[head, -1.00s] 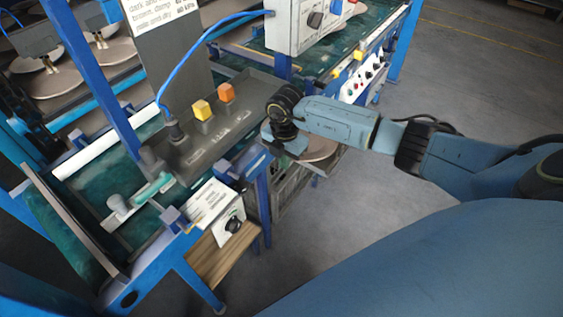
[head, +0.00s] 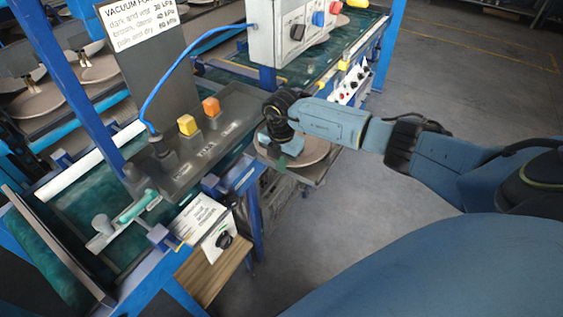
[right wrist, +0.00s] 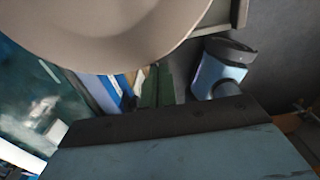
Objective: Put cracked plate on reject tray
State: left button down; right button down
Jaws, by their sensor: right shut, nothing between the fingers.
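A round beige-brown plate (head: 312,151) lies on a grey tray (head: 322,174) beside the blue machine frame. I cannot make out a crack on it, nor tell whether this tray is the reject tray. My right gripper (head: 281,157) is shut and empty over the plate's left side, hiding part of it. In the right wrist view, a large plate (right wrist: 110,35) fills the upper left, with a grey tray edge (right wrist: 222,18) beside it. A blue and black gripper part (right wrist: 222,68) shows below that edge, apart from the plate. My left gripper is out of view.
A grey control panel with a yellow button (head: 187,125) and an orange button (head: 211,106) stands left of my gripper. A white control box (head: 285,35) stands behind. Racked plates (head: 38,100) are at far left. The floor (head: 450,120) at right is open.

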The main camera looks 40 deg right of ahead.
jog(key=s+a+r+p, duration=0.1)
jog(key=a+r+p, duration=0.1)
jog(key=r, duration=0.8)
jog(key=shift+s+a, duration=0.2)
jog(key=shift+a, duration=0.45)
